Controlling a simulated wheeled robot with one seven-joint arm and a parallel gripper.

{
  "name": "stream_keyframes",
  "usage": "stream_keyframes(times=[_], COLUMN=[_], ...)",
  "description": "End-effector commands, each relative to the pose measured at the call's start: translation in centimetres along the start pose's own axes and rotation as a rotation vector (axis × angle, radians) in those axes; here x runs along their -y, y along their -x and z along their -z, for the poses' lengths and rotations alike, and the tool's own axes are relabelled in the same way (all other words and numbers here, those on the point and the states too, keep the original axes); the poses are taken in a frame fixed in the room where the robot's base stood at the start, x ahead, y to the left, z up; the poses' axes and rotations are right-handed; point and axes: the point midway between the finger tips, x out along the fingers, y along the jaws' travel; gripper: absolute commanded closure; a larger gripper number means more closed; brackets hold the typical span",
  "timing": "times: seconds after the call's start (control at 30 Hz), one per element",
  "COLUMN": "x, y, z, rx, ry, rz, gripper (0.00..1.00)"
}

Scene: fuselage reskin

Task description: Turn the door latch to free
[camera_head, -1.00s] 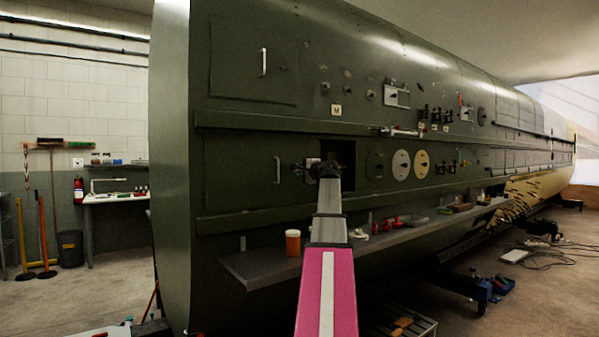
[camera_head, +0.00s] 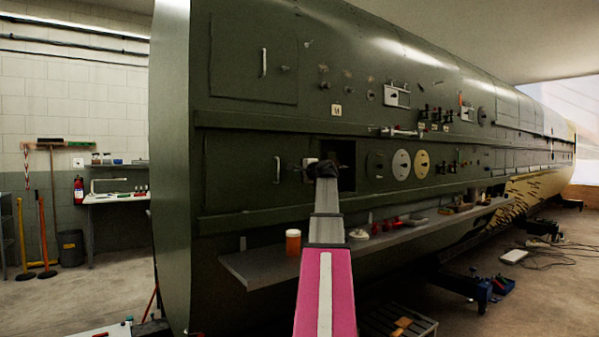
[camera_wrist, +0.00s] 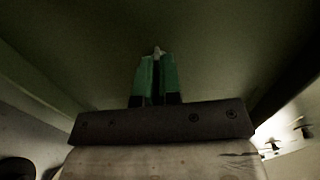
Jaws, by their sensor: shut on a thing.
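A lower green door panel (camera_head: 240,175) with a pale vertical handle (camera_head: 277,170) is set in the green fuselage side in the head view. My gripper (camera_head: 308,168) is at this door's right edge, largely hidden behind my arm's end. In the wrist view its green fingers (camera_wrist: 157,62) are shut on a small pale piece (camera_wrist: 157,49), of which only the tip shows. From its place by the door edge it looks like the door latch. How far the latch is turned cannot be seen.
An upper door (camera_head: 252,50) has its own handle and a small latch (camera_head: 285,69). A dark square opening (camera_head: 347,165) lies just right of my gripper. A shelf (camera_head: 262,268) below carries an orange jar (camera_head: 293,242) and red items (camera_head: 388,225).

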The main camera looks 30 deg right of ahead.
Motion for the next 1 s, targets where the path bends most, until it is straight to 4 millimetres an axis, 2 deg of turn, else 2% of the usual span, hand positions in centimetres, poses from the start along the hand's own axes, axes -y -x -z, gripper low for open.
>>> stream_keyframes(times=[0.37,1.0], x=[-0.05,-0.07], y=[0.01,0.02], z=[-0.02,-0.02], rx=[0.001,0.002], ry=[0.228,0.835], rz=[-0.001,-0.001], gripper=[1.00,1.00])
